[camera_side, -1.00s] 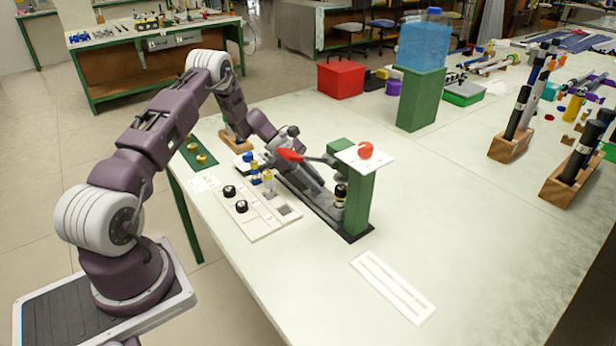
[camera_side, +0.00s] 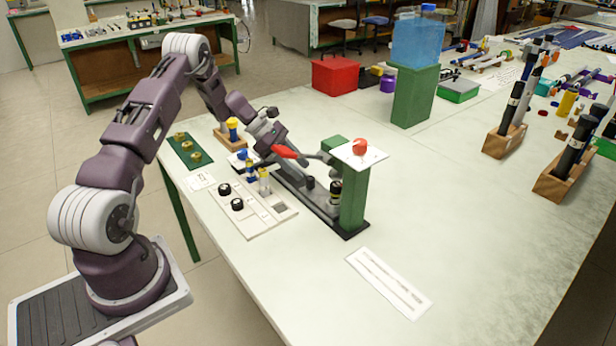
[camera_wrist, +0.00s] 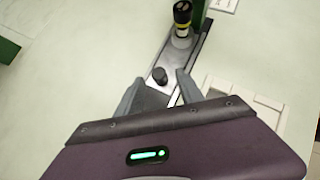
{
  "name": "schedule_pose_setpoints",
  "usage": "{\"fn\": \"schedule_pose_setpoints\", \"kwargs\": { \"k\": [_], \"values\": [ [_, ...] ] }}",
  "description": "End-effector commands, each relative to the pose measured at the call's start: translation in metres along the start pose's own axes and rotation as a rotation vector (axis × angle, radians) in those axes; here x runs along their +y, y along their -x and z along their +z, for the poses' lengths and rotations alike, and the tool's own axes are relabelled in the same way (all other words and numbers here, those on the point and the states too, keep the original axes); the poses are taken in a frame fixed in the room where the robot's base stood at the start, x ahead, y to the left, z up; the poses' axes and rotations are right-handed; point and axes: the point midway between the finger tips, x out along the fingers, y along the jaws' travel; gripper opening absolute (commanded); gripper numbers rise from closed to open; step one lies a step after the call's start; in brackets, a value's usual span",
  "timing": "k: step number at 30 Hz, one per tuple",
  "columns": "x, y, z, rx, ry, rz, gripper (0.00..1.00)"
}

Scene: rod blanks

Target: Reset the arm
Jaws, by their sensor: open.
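My gripper (camera_side: 276,150) is open and empty above the dark base track (camera_side: 322,214) of the bench fixture. The wrist view shows my gripper (camera_wrist: 160,92) with its two grey fingers apart. A small black knob (camera_wrist: 160,75) stands on the track in line with the gap between them, touching neither as far as I can tell; the side view shows the knob (camera_side: 310,183) clear of my gripper. Beyond it a black cylinder with a yellow band (camera_wrist: 182,14) stands upright by the green post (camera_side: 353,200). The fingertips are partly hidden in the side view.
A red-handled lever (camera_side: 286,152) sits close to my gripper. A white panel with black knobs (camera_side: 250,210) lies in front. A wooden block with a yellow-topped piece (camera_side: 231,136) stands behind. A slotted white plate (camera_side: 390,283) lies at the right front; open table surrounds it.

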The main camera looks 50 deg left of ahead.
Motion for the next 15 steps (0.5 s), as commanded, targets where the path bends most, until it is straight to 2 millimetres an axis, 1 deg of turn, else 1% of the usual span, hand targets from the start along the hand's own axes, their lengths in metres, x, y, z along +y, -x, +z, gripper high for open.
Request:
{"fn": "schedule_pose_setpoints", "kwargs": {
  "k": [1,3,11,13,14,15],
  "values": [
    [0.001,0.007,0.0,0.0,0.0,0.003,0.44],
    [0.0,0.011,0.0,0.0,0.001,0.0,0.44],
    [0.0,0.013,0.0,0.001,0.0,-0.001,0.44],
    [-0.001,0.017,0.008,0.021,-0.035,-0.002,0.44],
    [-0.002,0.021,0.016,0.044,-0.071,-0.006,0.44],
    [-0.005,0.029,0.031,0.087,-0.142,-0.011,0.44]
  ]
}}
